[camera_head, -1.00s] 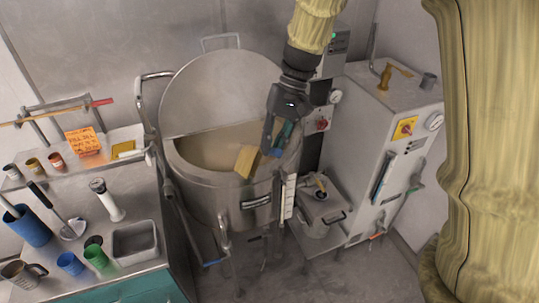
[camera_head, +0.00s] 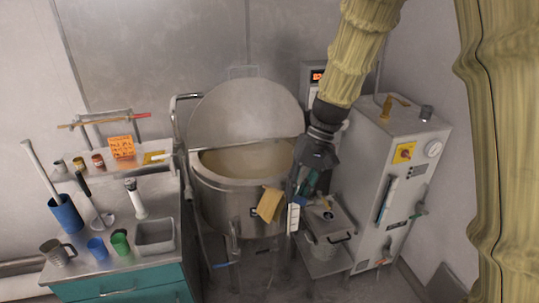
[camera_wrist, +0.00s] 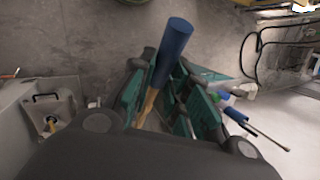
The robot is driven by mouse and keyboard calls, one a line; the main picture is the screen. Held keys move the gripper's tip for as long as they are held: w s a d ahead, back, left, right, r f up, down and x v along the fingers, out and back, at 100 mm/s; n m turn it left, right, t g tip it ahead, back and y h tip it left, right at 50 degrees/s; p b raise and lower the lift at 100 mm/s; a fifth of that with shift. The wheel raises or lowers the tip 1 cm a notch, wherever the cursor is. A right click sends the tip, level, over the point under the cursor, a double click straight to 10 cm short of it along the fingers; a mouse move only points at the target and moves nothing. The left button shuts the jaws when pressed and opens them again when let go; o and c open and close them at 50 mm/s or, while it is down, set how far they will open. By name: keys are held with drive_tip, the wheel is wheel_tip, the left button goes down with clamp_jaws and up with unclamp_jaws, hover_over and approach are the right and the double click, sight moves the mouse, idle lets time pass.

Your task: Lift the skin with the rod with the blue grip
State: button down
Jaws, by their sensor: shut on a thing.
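My gripper (camera_head: 306,182) is shut on the blue grip (camera_wrist: 174,48) of a rod, between its green finger pads in the wrist view. A short pale wooden length of the rod (camera_wrist: 149,103) shows below the grip. A limp yellowish sheet, which looks like the skin (camera_head: 269,204), hangs just left of my gripper in the head view. It appears in front of the kettle's right front wall, below the rim. The rod under it is mostly hidden. The round kettle (camera_head: 224,208) holds pale cream liquid (camera_head: 245,160), and its lid (camera_head: 245,112) stands open behind.
A grey machine (camera_head: 385,190) and a lidded pot (camera_head: 326,230) stand right of the kettle. At left is a counter (camera_head: 75,268) with cups, a ladle and a grey tray (camera_head: 154,236).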

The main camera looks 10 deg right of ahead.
drive_tip(key=f, duration=0.1)
drive_tip(key=w+f, duration=0.1)
drive_tip(key=f, duration=0.1)
drive_tip(key=shift+w+f, duration=0.1)
wheel_tip(320, 180, down, 24)
drive_tip(key=a+n, duration=0.1)
drive_tip(key=a, duration=0.1)
drive_tip(key=shift+a+r+g, duration=0.25)
drive_tip(key=shift+g, duration=0.05)
drive_tip(key=shift+a, duration=0.1)
